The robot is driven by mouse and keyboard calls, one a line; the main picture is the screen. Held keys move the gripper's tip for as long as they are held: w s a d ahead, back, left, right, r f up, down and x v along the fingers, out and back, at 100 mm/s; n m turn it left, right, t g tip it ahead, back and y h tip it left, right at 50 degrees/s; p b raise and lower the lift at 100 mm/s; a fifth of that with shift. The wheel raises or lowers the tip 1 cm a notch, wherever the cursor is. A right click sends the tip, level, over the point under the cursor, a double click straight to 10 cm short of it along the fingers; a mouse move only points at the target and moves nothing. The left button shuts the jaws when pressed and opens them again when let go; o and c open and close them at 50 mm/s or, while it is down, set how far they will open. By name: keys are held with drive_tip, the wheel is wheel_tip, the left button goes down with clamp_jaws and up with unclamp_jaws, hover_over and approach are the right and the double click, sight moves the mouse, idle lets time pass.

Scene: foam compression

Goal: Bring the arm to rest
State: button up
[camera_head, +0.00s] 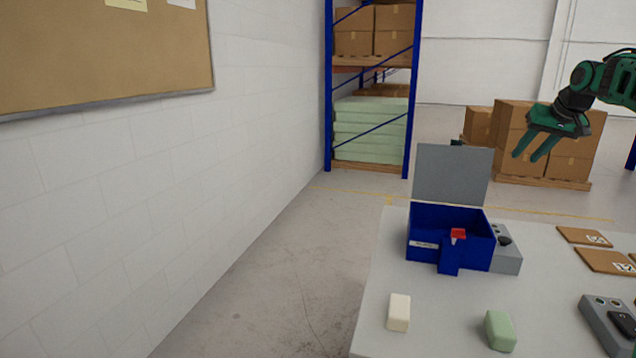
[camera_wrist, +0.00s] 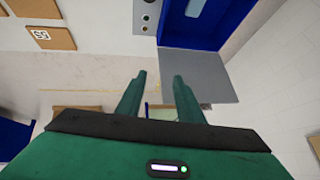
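My gripper (camera_head: 533,147) is dark green and hangs in the air at the upper right of the head view, above the far side of the table (camera_head: 392,262). Its two fingers (camera_wrist: 158,95) show in the wrist view, apart and with nothing between them. The gripper is clear of everything around it. My arm comes in from the right edge of the head view.
On the table stand a blue box (camera_head: 422,231) with a raised grey lid (camera_head: 452,174), a cream block (camera_head: 399,313), a green block (camera_head: 500,330), brown boards (camera_head: 603,261) and a grey device (camera_head: 607,325). Cartons (camera_head: 512,130) and a shelf (camera_head: 328,95) stand behind.

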drive_tip(key=s+a, duration=0.1)
drive_tip(key=a, duration=0.4)
drive_tip(key=s+a+f+m+g, duration=0.1)
drive_tip(key=s+a+f, duration=0.3)
drive_tip(key=s, duration=1.3)
drive_tip(key=s+a+f+m+g, duration=0.1)
drive_tip(key=s+a+f+g, duration=0.3)
drive_tip(key=s+f, duration=0.6)
drive_tip(key=s+a+f+m+g, duration=0.1)
drive_tip(key=s+a+f, duration=0.5)
drive_tip(key=s, duration=1.9)
drive_tip(key=shift+s+a+f+g, duration=0.15)
drive_tip(key=shift+f+g, duration=0.5)
drive_tip(key=shift+g, duration=0.05)
